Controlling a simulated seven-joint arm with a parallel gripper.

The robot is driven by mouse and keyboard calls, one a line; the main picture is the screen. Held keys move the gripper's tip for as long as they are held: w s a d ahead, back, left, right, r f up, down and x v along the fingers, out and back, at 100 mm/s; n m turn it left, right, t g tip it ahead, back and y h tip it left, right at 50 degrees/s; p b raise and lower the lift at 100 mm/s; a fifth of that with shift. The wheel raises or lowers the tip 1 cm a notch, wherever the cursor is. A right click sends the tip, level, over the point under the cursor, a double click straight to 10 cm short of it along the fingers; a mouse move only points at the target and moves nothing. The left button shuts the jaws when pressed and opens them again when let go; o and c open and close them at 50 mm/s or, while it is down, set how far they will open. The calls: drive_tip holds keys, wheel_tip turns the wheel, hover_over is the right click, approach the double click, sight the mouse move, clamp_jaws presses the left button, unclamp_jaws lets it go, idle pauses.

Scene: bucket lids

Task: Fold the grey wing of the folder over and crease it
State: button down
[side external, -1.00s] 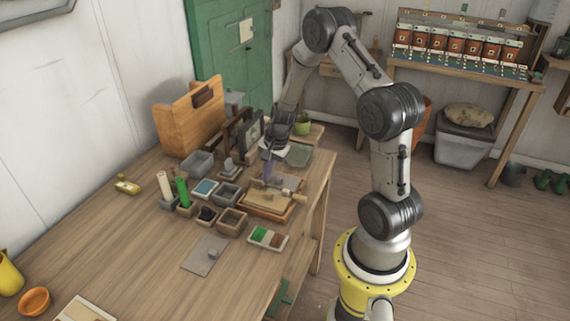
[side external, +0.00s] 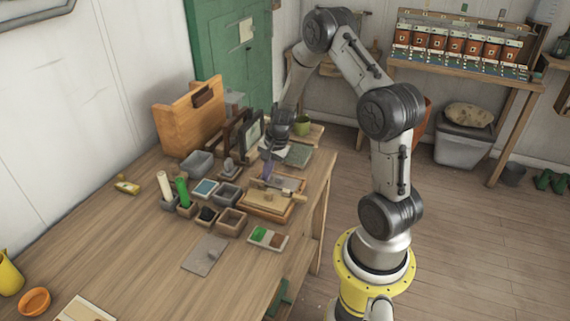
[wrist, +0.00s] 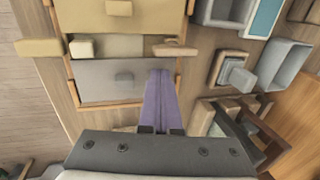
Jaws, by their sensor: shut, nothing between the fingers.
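The folder lies in a wooden tray (side external: 268,216) near the table's right edge. My gripper (wrist: 158,74) has long purple fingers, shut and empty, pointing down at the grey wing's right end.
Small grey boxes (side external: 228,193) and a wooden box (side external: 231,221) stand left of the tray. Framed panels (side external: 250,136) and a wooden holder (side external: 190,117) stand behind. A paint tray (side external: 267,238) and grey plate (side external: 204,255) lie in front.

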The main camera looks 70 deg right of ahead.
sight(271, 180)
idle(0.3)
drive_tip(key=shift+d+r, duration=0.2)
drive_tip(key=shift+r, duration=2.05)
drive_tip(key=shift+r, duration=0.1)
drive_tip(key=shift+v, duration=2.4)
